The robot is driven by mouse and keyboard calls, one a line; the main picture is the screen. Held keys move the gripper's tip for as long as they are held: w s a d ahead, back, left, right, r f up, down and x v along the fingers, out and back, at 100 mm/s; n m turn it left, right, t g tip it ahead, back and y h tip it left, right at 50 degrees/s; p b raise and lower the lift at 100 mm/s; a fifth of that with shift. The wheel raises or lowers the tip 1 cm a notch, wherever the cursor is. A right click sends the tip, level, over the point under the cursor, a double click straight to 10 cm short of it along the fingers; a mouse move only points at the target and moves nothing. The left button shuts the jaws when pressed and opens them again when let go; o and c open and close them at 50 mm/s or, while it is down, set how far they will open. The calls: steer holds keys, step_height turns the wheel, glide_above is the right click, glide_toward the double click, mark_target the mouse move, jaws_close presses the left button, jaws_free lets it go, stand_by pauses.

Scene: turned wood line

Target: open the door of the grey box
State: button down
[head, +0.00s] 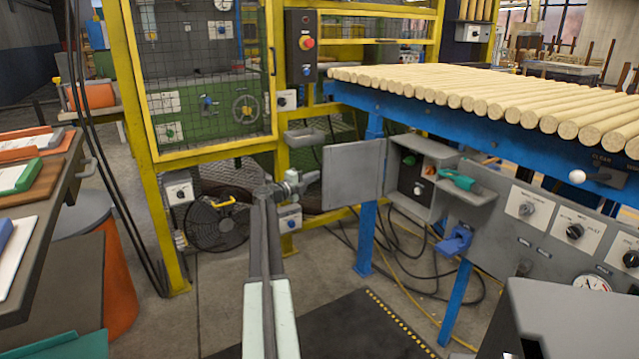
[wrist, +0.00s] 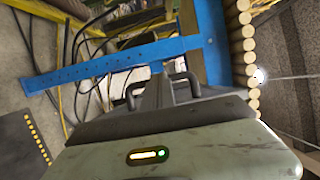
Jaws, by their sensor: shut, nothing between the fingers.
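The grey box (head: 437,152) hangs under the blue roller table, right of centre in the head view. Its door (head: 352,174) stands open, swung out to the left, a flat grey panel seen face on. The inside of the box shows a black panel (head: 412,185) with a green knob. My gripper (head: 304,180) is just left of the door's free edge, shut and empty; I cannot tell whether it touches the door. In the wrist view the gripper (wrist: 166,82) points at the blue frame, and the door cannot be made out.
A grey shelf with a green tool (head: 457,180) is right of the box. A control panel (head: 545,225) with dials is further right. A blue leg (head: 366,235) and loose cables are below the door. A yellow-framed mesh cage (head: 205,80) and a fan (head: 220,222) are left.

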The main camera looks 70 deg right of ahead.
steer(key=shift+s+d, duration=0.1)
steer(key=shift+d, duration=1.05)
steer(key=shift+w+a, duration=0.1)
steer(key=shift+w, duration=0.2)
